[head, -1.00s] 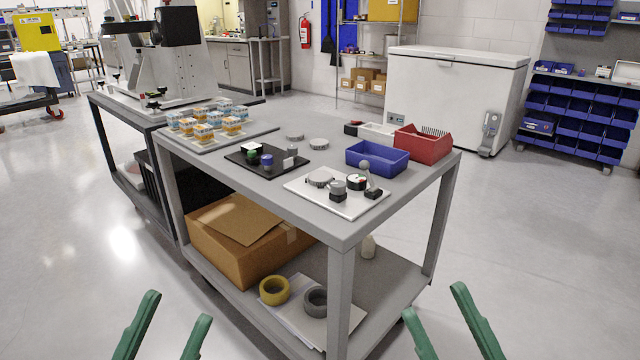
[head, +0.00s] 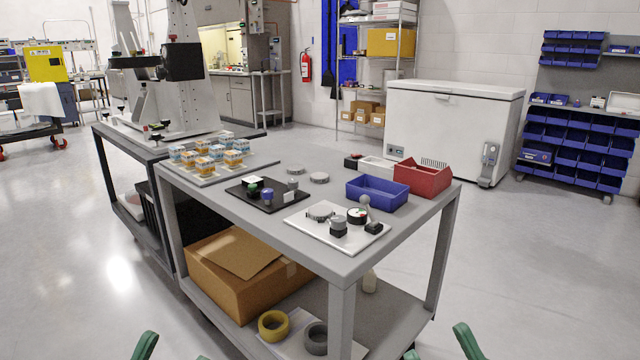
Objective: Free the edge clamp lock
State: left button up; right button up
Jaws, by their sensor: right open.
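The mirror fixture is a white plate (head: 352,246) on the near right corner of the grey cart top in the head view. It carries a grey round disc (head: 320,211), a black block with a grey round knob (head: 338,224), a dark dial with white and green marks (head: 357,215), a ball-topped lever (head: 364,202) and a small black block (head: 374,228). I cannot tell which part is the edge clamp lock. My left gripper (head: 174,350) and right gripper (head: 438,347) show only green fingertips at the bottom edge. Both are open, empty and apart from the cart.
A blue bin (head: 377,183) and a red bin (head: 423,166) stand behind the plate. A black tray (head: 284,201) with small parts lies left of it, near loose grey discs (head: 319,178).

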aim_at(365, 199)
jog(key=i+j+z, duration=0.1)
jog(key=j, duration=0.3)
jog(key=i+j+z, duration=0.1)
jog(key=i+j, duration=0.15)
jog(key=j, duration=0.15)
jog(key=i+j, duration=0.15)
jog(key=j, duration=0.25)
jog(key=i+j+z, duration=0.15)
jog(key=j, duration=0.25)
jog(key=i+j+z, duration=0.1)
jog(key=j, duration=0.3)
